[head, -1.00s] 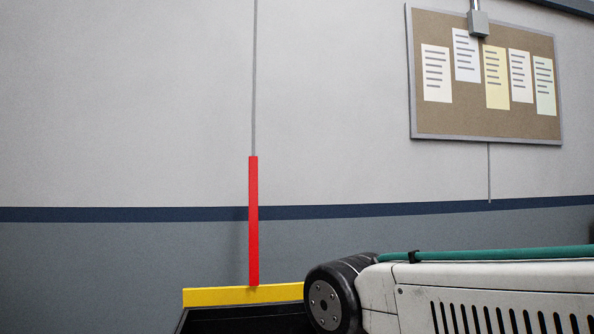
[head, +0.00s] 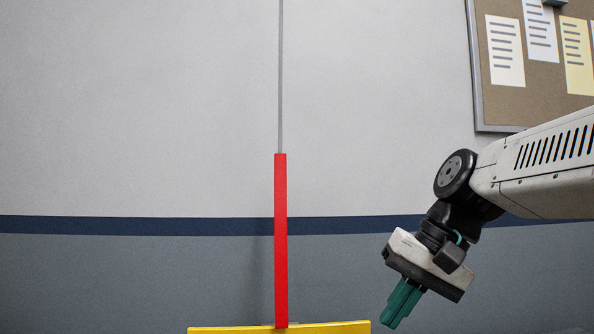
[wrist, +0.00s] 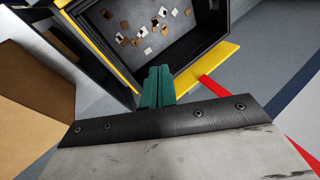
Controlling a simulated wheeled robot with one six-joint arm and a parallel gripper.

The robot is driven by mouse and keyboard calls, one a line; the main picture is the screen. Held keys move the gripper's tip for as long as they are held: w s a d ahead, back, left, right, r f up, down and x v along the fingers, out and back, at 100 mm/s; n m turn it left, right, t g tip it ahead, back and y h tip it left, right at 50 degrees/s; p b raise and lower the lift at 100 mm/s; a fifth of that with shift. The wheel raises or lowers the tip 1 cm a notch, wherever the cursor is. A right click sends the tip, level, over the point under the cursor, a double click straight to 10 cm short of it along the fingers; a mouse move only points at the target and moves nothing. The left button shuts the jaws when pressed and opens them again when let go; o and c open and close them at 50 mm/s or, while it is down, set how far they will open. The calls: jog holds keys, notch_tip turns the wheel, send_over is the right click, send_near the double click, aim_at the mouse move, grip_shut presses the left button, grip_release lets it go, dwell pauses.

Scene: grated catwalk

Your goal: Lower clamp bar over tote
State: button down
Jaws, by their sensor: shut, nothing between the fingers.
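A red bar (head: 281,240) stands upright at the middle of the head view, its lower end at a yellow bar (head: 250,330) at the bottom edge. In the wrist view the red bar (wrist: 213,87) meets a yellow piece (wrist: 215,65) and runs partly behind my gripper. A dark tote (wrist: 185,52) with a yellow edge holds several small pale and brown pieces. My gripper (head: 396,316) points down, right of the red bar and apart from it in the head view. Its green fingers (wrist: 157,80) are together and empty, overlapping the tote's near edge in the wrist view.
A brown box-like surface (wrist: 30,110) fills the left of the wrist view. A noticeboard (head: 530,70) with papers hangs on the wall at the upper right. Bare floor (wrist: 265,50) shows right of the tote.

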jog(key=w+a+r+m+t+y, duration=0.1)
jog(key=w+r+y, duration=0.3)
jog(key=w+r, duration=0.5)
jog(key=w+a+r+m+t+y, duration=0.1)
jog(key=w+r+y, duration=0.3)
jog(key=w, duration=1)
jog(key=w+a+r+m+t+y, duration=0.1)
jog(key=w+a+r+y, duration=0.15)
jog(key=w+r, duration=0.7)
jog(key=a+f, duration=0.1)
jog(key=a, duration=0.7)
jog(key=shift+w+a+y, duration=0.2)
jog(key=shift+w+y, duration=0.15)
jog(key=shift+w, duration=0.05)
